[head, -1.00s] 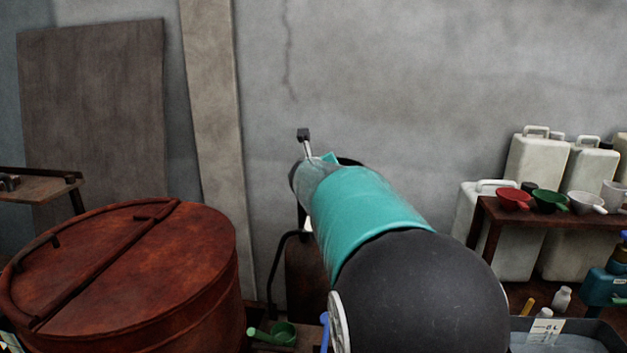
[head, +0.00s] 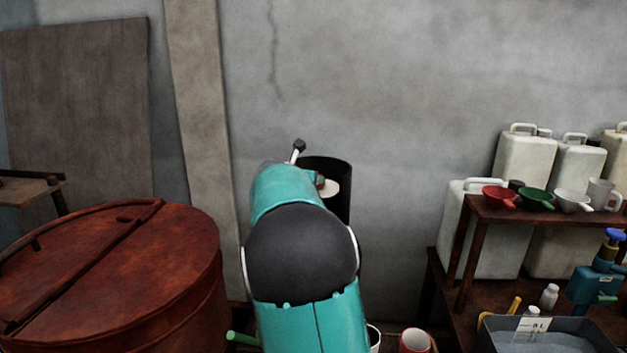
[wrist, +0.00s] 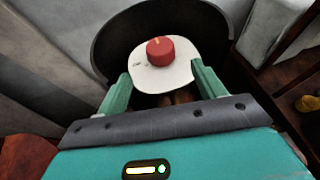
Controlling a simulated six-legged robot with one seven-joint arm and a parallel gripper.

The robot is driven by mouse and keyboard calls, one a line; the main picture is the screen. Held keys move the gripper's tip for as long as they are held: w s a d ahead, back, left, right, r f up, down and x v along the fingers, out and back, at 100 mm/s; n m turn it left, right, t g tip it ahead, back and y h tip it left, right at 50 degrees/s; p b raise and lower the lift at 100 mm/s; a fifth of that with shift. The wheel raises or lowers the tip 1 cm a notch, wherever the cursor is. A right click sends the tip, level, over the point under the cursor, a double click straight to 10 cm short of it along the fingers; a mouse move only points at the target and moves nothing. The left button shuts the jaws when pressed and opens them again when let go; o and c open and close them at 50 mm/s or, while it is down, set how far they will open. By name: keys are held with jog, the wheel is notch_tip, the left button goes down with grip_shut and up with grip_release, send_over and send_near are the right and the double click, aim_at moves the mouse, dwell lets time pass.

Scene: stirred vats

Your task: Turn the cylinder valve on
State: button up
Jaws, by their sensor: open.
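The cylinder valve shows in the wrist view as a red knob (wrist: 161,51) with a pale mark on top. It sits on a rounded white plate (wrist: 150,78) with small dark lettering, inside a dark curved shroud (wrist: 110,40). My gripper (wrist: 161,74) is open, one green finger on each side of the plate's near part. The knob lies beyond the fingertips, roughly centred between them, and nothing is held. In the head view the dark shroud (head: 338,172) stands by the wall, and my arm hides the gripper and most of the valve.
A rusty lidded vat (head: 110,270) stands at the left. At the right, a brown shelf (head: 490,208) carries several scoops before white jerrycans (head: 525,160). A grey tray (head: 545,335) and a teal pump (head: 595,280) are at the lower right.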

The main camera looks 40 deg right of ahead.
jog(key=x, duration=1.1)
jog(key=shift+a, duration=0.1)
jog(key=c, duration=1)
jog(key=shift+s+d+f+n+t+y, duration=0.1)
jog(key=shift+s+d+n+t+y, duration=0.1)
jog(key=shift+n+t+y, duration=0.35)
jog(key=shift+a+f+n+t+y, duration=0.15)
jog(key=shift+n+t+y, duration=0.35)
jog(key=shift+n+t, duration=0.25)
jog(key=shift+d+f+n+t+y, duration=0.1)
jog(key=shift+f+n+t+y, duration=0.1)
jog(key=shift+n+t+y, duration=0.35)
jog(key=shift+w+a+r+n+t, duration=0.1)
jog(key=shift+w+a+n+t, duration=0.05)
jog(key=shift+n+t, duration=0.15)
